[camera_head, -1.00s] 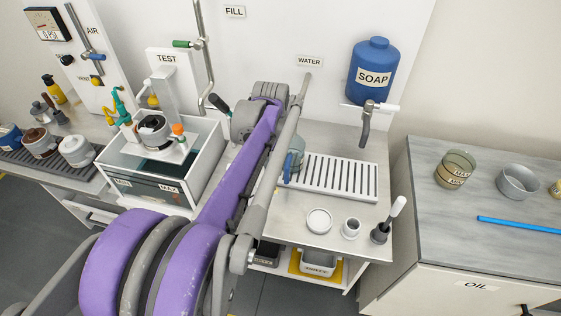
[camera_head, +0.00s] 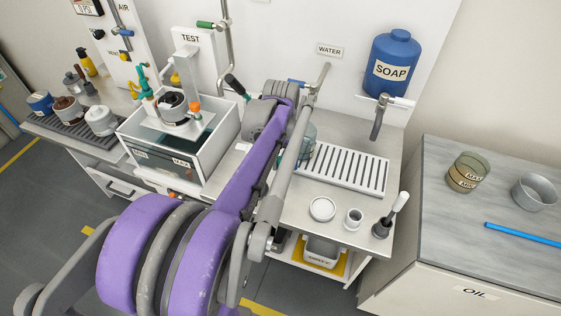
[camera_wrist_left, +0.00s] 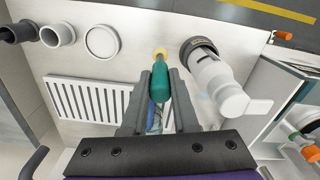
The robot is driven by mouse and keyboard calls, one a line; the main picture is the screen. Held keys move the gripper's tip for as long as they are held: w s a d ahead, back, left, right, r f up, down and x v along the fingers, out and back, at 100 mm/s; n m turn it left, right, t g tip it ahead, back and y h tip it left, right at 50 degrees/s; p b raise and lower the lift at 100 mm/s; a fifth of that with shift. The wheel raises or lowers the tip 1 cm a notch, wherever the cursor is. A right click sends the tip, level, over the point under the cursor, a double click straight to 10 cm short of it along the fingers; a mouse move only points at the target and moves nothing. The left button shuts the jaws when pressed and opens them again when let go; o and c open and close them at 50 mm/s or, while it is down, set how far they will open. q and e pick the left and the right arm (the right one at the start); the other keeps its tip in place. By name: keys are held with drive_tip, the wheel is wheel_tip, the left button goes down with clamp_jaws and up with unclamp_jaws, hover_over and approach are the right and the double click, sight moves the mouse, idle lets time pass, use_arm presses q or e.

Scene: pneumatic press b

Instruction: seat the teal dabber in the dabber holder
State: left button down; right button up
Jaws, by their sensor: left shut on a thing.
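In the left wrist view my left gripper (camera_wrist_left: 159,88) is shut on the teal dabber (camera_wrist_left: 159,80), whose yellow tip (camera_wrist_left: 160,54) points away past the fingertips. In the head view my purple arm hides the gripper and most of the dabber. A small pale open cup, apparently the dabber holder (camera_head: 353,219), stands on the counter between a round white dish and a dark cup. It also shows at the upper left of the wrist view (camera_wrist_left: 57,35), apart from the dabber. Its opening looks empty. My right gripper is not in view.
The dark cup (camera_head: 382,228) holds a white-handled tool. The white dish (camera_head: 322,209) lies left of the pale cup. Behind them is a slotted drain grid (camera_head: 345,168). A white fitting with a black collar (camera_wrist_left: 215,75) stands close to the dabber in the wrist view.

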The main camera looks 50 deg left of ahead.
use_arm(q)
drive_tip(key=w+d, duration=0.6)
drive_tip(key=d, duration=0.4)
drive_tip(key=w+d+f, duration=0.1)
drive_tip(key=w+d, duration=0.5)
drive_tip(key=d, duration=0.4)
drive_tip(key=shift+w+d, duration=0.2)
drive_tip(key=shift+w, duration=0.05)
drive_tip(key=shift+f+b, duration=1.65)
drive_tip(key=shift+f, duration=1.1)
drive_tip(key=c, duration=0.6)
unclamp_jaws()
drive_tip(key=shift+r, duration=0.1)
wheel_tip(320, 180, up, 11)
drive_tip(key=shift+p, duration=0.45)
drive_tip(key=shift+s, duration=0.1)
drive_tip(key=s+d+f+m+t+p, duration=0.1)
drive_tip(key=s+f+m, duration=0.3)
drive_tip(key=s, duration=0.4)
drive_tip(key=s+d+f+m+t+p, duration=0.1)
drive_tip(key=s+f+m+t, duration=0.3)
drive_tip(key=s, duration=0.5)
drive_tip(key=shift+d+f+m, duration=0.4)
drive_tip(key=shift+d+f, duration=0.5)
drive_tip(key=shift+f, duration=0.05)
